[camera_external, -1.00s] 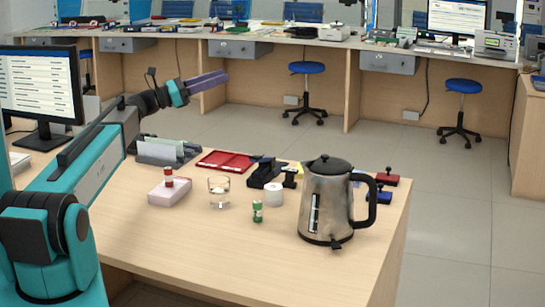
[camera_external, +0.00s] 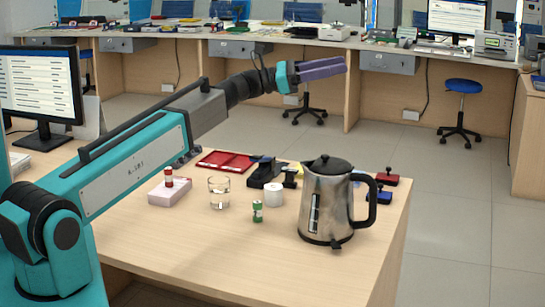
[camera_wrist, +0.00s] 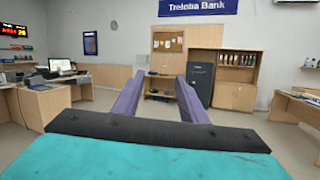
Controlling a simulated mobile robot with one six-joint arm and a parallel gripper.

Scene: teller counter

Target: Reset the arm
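My gripper (camera_external: 338,68) is raised in the air above the far side of the near counter (camera_external: 190,245), pointing right in the external view. Its purple fingers also show in the wrist view (camera_wrist: 160,92), set apart with nothing between them. The gripper is open and touches nothing. The wrist view looks out level across the room.
On the counter stand a steel kettle (camera_external: 322,205), a glass of water (camera_external: 219,193), a green-labelled small bottle (camera_external: 257,211), a paper roll (camera_external: 273,195), a pink block (camera_external: 170,194), a red tray (camera_external: 225,161) and a monitor (camera_external: 42,85). The counter's front middle is clear.

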